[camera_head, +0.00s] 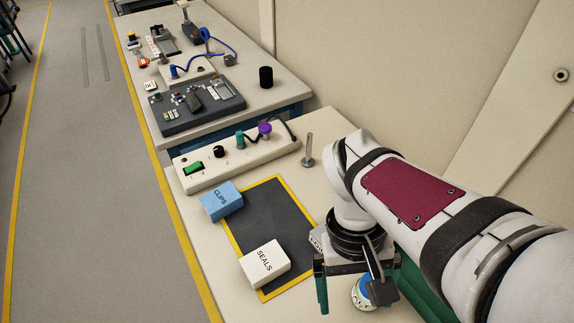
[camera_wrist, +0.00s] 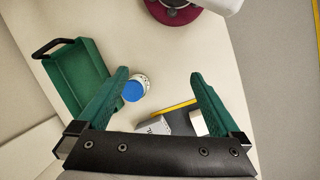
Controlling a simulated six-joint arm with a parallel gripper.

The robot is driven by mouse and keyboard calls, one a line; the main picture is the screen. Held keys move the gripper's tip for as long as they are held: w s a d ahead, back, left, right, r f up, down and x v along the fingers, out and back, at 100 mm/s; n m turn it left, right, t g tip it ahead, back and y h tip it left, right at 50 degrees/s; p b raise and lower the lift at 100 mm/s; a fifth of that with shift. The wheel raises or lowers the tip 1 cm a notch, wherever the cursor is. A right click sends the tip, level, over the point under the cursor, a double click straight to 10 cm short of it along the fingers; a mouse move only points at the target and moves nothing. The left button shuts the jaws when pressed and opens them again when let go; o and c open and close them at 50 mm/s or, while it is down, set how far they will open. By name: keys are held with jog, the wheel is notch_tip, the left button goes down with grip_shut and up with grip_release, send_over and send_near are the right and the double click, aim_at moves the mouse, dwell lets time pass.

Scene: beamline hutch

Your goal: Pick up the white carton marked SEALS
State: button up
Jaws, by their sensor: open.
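The white carton marked SEALS (camera_head: 262,265) lies on the near left part of the dark mat (camera_head: 268,222), partly over its yellow border. In the wrist view a white box, apparently this carton (camera_wrist: 198,123), shows beside the right finger, partly hidden by the gripper. My gripper (camera_head: 345,300) is open and empty, to the right of the carton and apart from it. In the wrist view its green fingers (camera_wrist: 159,78) are spread wide. A blue-lidded jar (camera_head: 364,291) is below the gripper; it also shows between the fingers in the wrist view (camera_wrist: 134,90).
A blue carton marked CLIPS (camera_head: 221,202) lies at the mat's far left corner. A pale printed box (camera_head: 317,240) stands by my wrist, partly hidden. A green tray (camera_wrist: 75,80) with a black handle is beside the jar. A pale control strip (camera_head: 230,160) and metal post (camera_head: 308,150) stand beyond.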

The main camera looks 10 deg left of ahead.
jog(key=w+a+f+n+h, duration=0.2)
jog(key=w+a+n+h, duration=0.15)
jog(key=a+n, duration=0.2)
jog(key=n+t+h, duration=0.4)
jog(key=n+t, duration=0.9)
jog(key=n, duration=0.6)
send_near(265, 263)
jog(key=shift+g+y, duration=0.25)
jog(key=shift+g, duration=0.05)
jog(key=x, duration=0.7)
jog(key=f+x, duration=0.1)
jog(key=x, duration=0.3)
jog(key=shift+w+a, duration=0.1)
jog(key=shift+a, duration=0.25)
jog(key=shift+r, duration=0.1)
jog(key=c, duration=1.1)
jog(key=shift+c, duration=0.2)
